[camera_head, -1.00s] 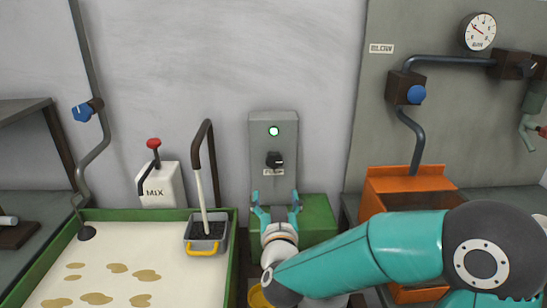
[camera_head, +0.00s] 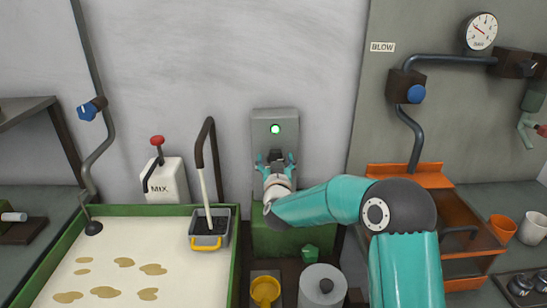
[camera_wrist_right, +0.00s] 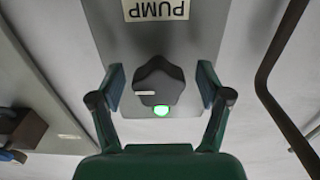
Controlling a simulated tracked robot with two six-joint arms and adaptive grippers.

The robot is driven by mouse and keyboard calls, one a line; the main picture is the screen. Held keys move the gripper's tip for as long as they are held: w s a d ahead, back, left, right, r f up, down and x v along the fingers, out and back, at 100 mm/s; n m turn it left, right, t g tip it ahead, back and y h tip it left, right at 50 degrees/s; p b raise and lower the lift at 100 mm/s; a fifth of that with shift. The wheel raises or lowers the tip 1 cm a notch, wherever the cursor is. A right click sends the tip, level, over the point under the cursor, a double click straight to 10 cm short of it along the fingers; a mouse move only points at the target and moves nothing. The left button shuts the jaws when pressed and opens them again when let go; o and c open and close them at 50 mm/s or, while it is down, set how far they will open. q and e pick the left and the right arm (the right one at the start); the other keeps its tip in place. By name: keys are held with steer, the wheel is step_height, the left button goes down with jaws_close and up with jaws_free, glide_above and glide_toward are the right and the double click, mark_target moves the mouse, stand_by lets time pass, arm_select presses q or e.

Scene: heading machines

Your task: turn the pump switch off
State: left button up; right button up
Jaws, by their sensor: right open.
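The pump switch is a black knob (camera_wrist_right: 158,82) on a grey panel (camera_head: 262,125), with a green lamp (camera_head: 275,129) lit above it in the head view. In the right wrist view the panel appears upside down, with a PUMP label (camera_wrist_right: 156,9) and the lit lamp beside the knob. My right gripper (camera_head: 276,160) is open in front of the panel. Its fingers (camera_wrist_right: 161,88) stand on both sides of the knob, with a gap on each side. The gripper partly hides the knob in the head view. My left gripper is not in view.
A green-rimmed basin (camera_head: 150,210) with a white MIX lever box (camera_head: 164,181) behind it is at left. An orange box (camera_head: 411,177) is at right, under a pipe with a blue knob (camera_head: 416,94). A yellow cup (camera_head: 265,290) stands below the arm.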

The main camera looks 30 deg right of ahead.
steer(key=shift+w+d, duration=0.15)
steer(key=shift+w, duration=0.1)
